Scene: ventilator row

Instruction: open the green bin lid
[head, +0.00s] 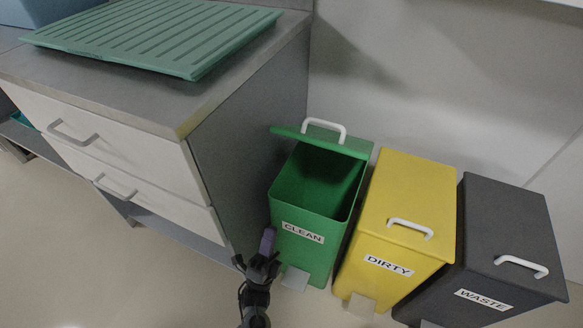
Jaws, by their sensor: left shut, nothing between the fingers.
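The green bin (304,236) with the label "CLEAN" stands on the floor beside the cabinet. Its green lid (321,141) is raised and tilted back at the rear edge, with a white handle on it. The bin's dark inside shows and looks empty as far as I can see. My left gripper (267,242) is low in front of the bin's front left corner, shut and with nothing held. A small purple piece shows at its tip, and I cannot tell whether it touches the bin. A grey pedal (295,278) sits at the bin's foot. My right gripper is not in view.
A yellow bin (409,205) labelled "DIRTY" and a dark grey bin (508,232) labelled "WASTE" stand to the right, both with lids closed. A cabinet with white drawers (105,128) stands at left, a green ribbed tray (155,35) on top. The floor in front is clear.

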